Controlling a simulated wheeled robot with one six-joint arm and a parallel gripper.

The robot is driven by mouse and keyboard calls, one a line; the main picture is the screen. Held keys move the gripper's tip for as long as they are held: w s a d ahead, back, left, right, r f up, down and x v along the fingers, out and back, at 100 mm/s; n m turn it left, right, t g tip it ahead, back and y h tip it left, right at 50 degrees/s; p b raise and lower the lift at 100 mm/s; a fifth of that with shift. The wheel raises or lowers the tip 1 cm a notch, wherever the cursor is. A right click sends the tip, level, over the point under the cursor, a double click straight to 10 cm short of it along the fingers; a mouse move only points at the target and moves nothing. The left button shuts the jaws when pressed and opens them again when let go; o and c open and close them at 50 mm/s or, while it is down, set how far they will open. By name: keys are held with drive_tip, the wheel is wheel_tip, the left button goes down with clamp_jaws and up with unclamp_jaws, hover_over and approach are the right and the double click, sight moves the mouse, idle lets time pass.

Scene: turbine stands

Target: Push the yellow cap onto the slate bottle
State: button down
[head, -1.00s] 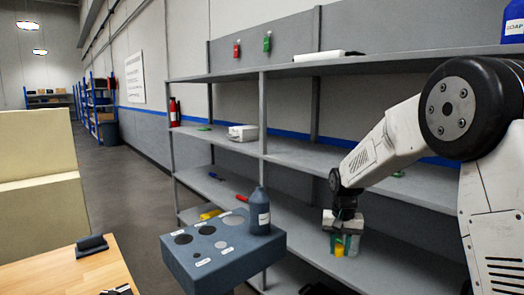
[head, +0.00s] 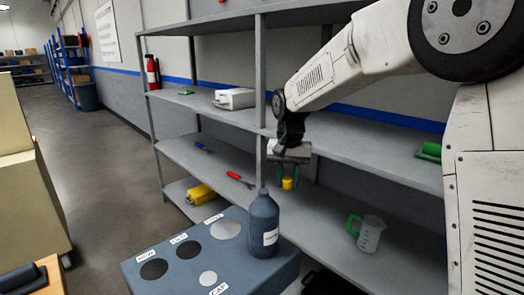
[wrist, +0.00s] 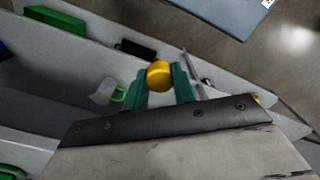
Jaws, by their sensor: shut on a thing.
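The slate bottle (head: 264,226) stands upright on the blue-grey stand, with its neck open at the top and a white label on its side. My gripper (head: 288,184) is shut on the yellow cap (head: 287,184), behind and slightly right of the bottle's neck in the head view. In the wrist view the yellow cap (wrist: 159,75) sits between the two green fingers. The cap is apart from the bottle. The bottle is not clearly seen in the wrist view.
The blue-grey stand (head: 160,248) has dark and light round marks with labels. Grey shelves (head: 330,200) stand behind my gripper. They hold a jug with a green handle (head: 370,234), a red-handled tool (head: 240,180) and a yellow case (head: 201,194).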

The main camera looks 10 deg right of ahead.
drive_tip(key=s+a+r, duration=0.9)
drive_tip(key=s+r, duration=0.3)
drive_tip(key=r, duration=0.1)
hover_over(264, 198)
drive_tip(key=shift+m, duration=0.4)
drive_tip(key=shift+w+f, duration=0.2)
drive_tip(key=shift+f, duration=2.2)
drive_tip(key=shift+f, duration=0.55)
drive_tip(key=shift+f, duration=0.15)
drive_tip(key=shift+f, duration=0.1)
drive_tip(key=shift+f, duration=0.15)
drive_tip(key=shift+s+f, duration=0.1)
drive_tip(key=shift+f, duration=0.1)
drive_tip(key=shift+f, duration=0.1)
